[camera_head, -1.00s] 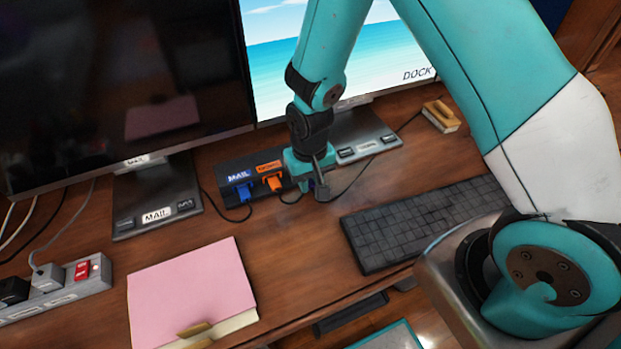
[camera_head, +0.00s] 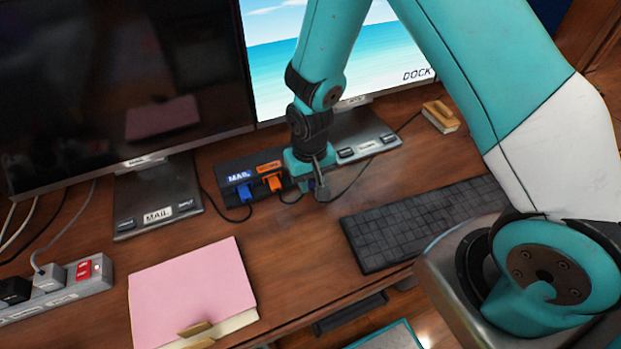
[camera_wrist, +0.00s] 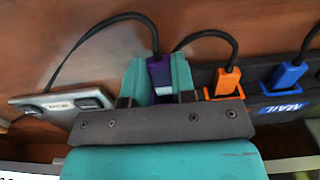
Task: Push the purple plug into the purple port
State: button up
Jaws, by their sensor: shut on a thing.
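The purple plug (camera_wrist: 159,72) sits between the two teal fingers of my gripper (camera_wrist: 160,82) in the wrist view, with a black cable running from its outer end. In the head view, my gripper (camera_head: 309,178) is low at the right part of the dark port box (camera_head: 228,170), and a bit of the purple plug (camera_head: 309,186) shows. My gripper is shut on the plug. The purple port is hidden behind my gripper, so I cannot tell how deep the plug sits.
A blue plug (camera_head: 243,191) and an orange plug (camera_head: 273,183) are in the box left of my gripper. A monitor base (camera_head: 362,137) stands close on the right. A keyboard (camera_head: 425,222) and a pink-covered book (camera_head: 190,290) lie nearer.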

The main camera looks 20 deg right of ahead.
jog(key=shift+w, duration=0.65)
jog(key=shift+w, duration=0.3)
jog(key=shift+w, duration=0.5)
jog(key=o, duration=1)
notch_tip(320, 180, up, 17)
jog(key=shift+r, duration=0.2)
